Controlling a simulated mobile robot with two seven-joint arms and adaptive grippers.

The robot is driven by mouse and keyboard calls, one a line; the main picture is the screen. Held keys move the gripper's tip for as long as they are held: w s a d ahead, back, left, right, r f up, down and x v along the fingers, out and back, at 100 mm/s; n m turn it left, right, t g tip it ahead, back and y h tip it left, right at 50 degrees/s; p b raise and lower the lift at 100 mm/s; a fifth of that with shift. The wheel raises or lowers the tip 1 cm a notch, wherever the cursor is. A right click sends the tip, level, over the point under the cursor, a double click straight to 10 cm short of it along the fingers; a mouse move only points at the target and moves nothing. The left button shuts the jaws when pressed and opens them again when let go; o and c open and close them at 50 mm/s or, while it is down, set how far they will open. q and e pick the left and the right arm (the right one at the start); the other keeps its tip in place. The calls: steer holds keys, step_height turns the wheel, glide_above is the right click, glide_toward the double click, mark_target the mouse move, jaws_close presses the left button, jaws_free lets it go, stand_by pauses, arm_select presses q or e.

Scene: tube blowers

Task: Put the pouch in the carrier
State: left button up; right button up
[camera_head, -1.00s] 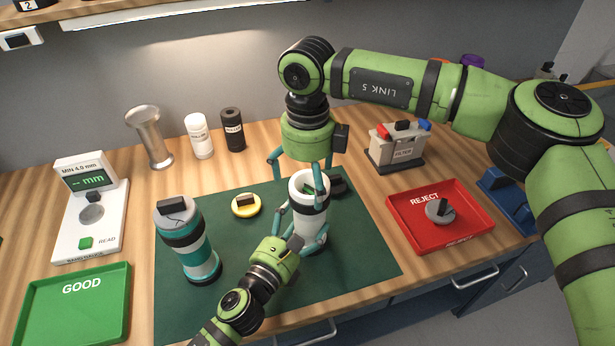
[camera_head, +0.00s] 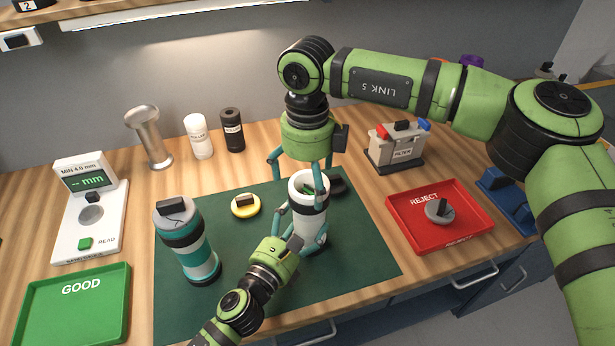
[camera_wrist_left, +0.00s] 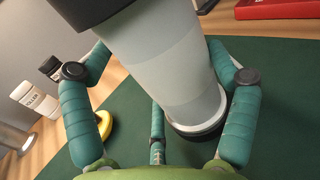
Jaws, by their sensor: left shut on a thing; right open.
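A white open-topped carrier (camera_head: 311,228) with dark bands stands on the green mat. My left gripper (camera_head: 301,228) is shut around its side, and the carrier fills the middle of the left wrist view (camera_wrist_left: 165,60). A small green thing, seemingly the pouch (camera_head: 308,189), shows inside the carrier's mouth; most of it is hidden by the wall. My right gripper (camera_head: 298,174) points down over the carrier with its fingers spread open. One finger is at the mouth, the other is outside to the left.
A teal carrier (camera_head: 200,262) with a grey cap stands on the mat (camera_head: 250,315). A yellow cap (camera_head: 245,211) lies behind. A red reject tray (camera_head: 465,226) holds a grey disc. A green tray (camera_head: 75,318) and a white gauge (camera_head: 110,220) are left; a filter box (camera_head: 395,153) is back right.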

arm_select(q)
steer(key=shift+f, duration=0.1)
arm_select(e)
step_height(320, 180, up, 12)
stand_by(0.5)
arm_select(q)
steer(key=o, duration=1.1)
